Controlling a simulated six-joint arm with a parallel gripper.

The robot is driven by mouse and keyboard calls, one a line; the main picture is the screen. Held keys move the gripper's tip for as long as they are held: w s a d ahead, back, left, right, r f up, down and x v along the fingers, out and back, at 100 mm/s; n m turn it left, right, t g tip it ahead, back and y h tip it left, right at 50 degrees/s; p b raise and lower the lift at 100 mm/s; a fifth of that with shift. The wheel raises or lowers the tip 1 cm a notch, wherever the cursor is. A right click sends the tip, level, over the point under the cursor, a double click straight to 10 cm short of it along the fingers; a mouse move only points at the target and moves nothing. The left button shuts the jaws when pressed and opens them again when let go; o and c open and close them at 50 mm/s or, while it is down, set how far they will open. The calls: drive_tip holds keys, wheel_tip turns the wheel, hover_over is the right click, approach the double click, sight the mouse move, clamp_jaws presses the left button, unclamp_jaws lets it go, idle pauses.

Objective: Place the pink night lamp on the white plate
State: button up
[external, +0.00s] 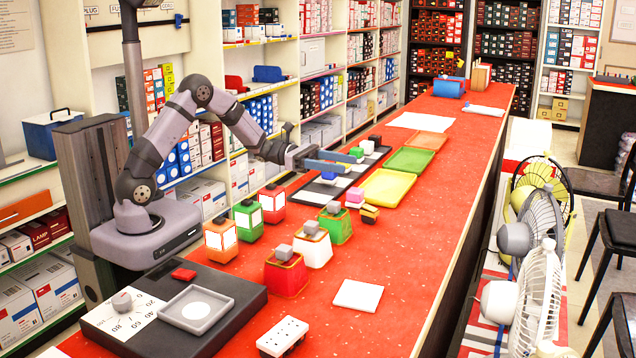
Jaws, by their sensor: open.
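A small pink block-shaped piece (355,195), which looks like the pink night lamp, stands on the red counter left of the yellow tray. A flat white square (358,295), which may be the white plate, lies bare on the counter nearer the camera. My gripper (350,164) is open, its blue-grey fingers pointing right above the dark trays. It is above and behind the pink piece in the picture, apart from it. I cannot tell its exact height. Nothing shows between the fingers.
Yellow (388,187), green (409,160) and orange (427,140) trays line the counter's right side. A black-yellow piece (370,214) stands close to the pink one. Lantern-like boxes (221,238) and knobbed pots (287,273) stand nearer, beside a scale (170,310). Counter around the white square is clear.

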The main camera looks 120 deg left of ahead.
sight(355, 189)
drive_tip(key=shift+f+b, duration=0.2)
drive_tip(key=shift+b, duration=0.35)
drive_tip(key=shift+f+b, duration=1.25)
drive_tip(key=shift+f, duration=2.25)
drive_tip(key=shift+w, duration=0.1)
drive_tip(key=shift+w, duration=2.45)
drive_tip(key=shift+c, duration=0.3)
drive_tip(key=c, duration=1.1)
